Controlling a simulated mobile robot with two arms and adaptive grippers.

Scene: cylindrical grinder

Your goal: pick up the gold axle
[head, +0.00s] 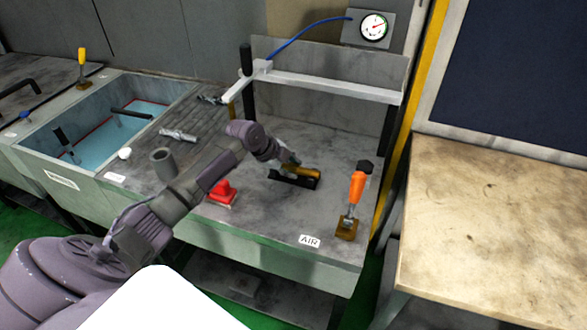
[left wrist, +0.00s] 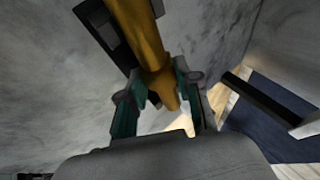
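The gold axle (head: 301,171) lies on a black holder (head: 296,181) on the grey bench top, near the middle of the head view. In the left wrist view the axle (left wrist: 143,38) runs from the top edge down to its narrower end between my left gripper's fingers. My left gripper (head: 289,165) is at the axle's left part. In the left wrist view its two teal fingers (left wrist: 160,80) stand on either side of the axle, very close to it. Whether they press on it cannot be told. My right gripper does not show.
An orange-handled tool (head: 355,195) stands right of the axle, and a red block (head: 222,192) lies left of it. A grey cup (head: 164,163) stands farther left. A white bar (head: 330,86) crosses above the bench. A wooden table (head: 500,220) is at the right.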

